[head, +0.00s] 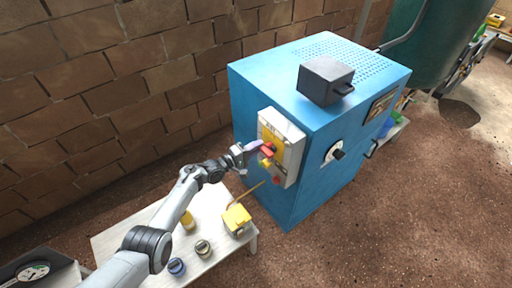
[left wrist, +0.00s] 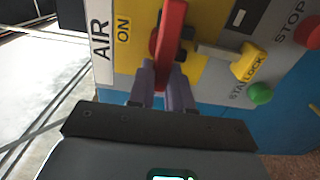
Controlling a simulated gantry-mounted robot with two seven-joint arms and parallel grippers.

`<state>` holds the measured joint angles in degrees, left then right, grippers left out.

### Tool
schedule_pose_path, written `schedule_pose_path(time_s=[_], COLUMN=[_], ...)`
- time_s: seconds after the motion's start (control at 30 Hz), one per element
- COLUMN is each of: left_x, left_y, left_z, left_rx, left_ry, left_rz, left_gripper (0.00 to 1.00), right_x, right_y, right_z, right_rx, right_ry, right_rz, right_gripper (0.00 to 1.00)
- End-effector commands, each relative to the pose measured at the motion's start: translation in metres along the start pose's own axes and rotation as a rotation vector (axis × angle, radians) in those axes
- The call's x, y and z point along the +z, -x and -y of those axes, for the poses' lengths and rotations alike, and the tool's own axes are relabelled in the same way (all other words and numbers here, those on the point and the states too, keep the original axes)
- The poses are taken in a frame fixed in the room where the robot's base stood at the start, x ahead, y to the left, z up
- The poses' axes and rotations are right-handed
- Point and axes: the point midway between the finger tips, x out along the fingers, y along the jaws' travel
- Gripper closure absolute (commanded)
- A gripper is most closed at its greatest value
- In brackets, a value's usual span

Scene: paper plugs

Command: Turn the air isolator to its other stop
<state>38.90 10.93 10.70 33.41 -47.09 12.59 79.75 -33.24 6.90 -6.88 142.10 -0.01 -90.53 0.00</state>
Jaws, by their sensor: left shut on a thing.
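The air isolator's red handle (head: 268,149) is on the pale control panel (head: 292,140) on the side of the blue machine. In the left wrist view the red handle (left wrist: 172,32) stands over a yellow plate marked ON, beside the AIR label (left wrist: 101,42). The handle runs nearly straight up the picture, tilted slightly right at its top. My left gripper (head: 254,147) is at the panel. Its two fingers (left wrist: 162,82) are shut on the handle's lower end, one each side. The rest of the plate's marking is hidden. My right gripper is in neither view.
Close to the handle are a yellow lock piece (left wrist: 249,65), a green button (left wrist: 260,93) and a red STOP button (left wrist: 309,32). A bench (head: 130,238) below holds a yellow box (head: 237,218) and several jars. A dark box (head: 326,80) sits atop the machine.

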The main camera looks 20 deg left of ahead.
Motion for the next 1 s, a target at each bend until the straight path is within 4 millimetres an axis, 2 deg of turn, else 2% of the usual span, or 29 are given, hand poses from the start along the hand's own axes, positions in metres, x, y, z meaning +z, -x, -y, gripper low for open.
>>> schedule_pose_path(time_s=[0.37,0.4,0.57,0.87,1.0], left_x=[0.0005,0.0004,0.0004,0.0000,0.0000], left_y=[0.0004,0.0004,0.0002,0.0012,0.0098], left_z=[0.0030,0.0030,0.0021,0.0005,-0.0006], left_rx=[-0.005,-0.005,-0.003,-0.001,-0.002], left_ry=[0.009,0.009,0.007,0.006,0.006], left_rz=[-0.001,-0.001,-0.001,-0.001,-0.001], left_gripper=[1.00,0.78,0.55,0.55,0.55], right_x=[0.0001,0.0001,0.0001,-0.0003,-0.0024], right_y=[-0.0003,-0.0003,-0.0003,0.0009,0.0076], right_z=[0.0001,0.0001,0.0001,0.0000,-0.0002], right_rx=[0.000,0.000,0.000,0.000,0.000], right_ry=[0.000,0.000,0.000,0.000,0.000], right_rz=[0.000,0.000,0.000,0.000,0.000], right_gripper=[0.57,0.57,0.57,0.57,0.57])
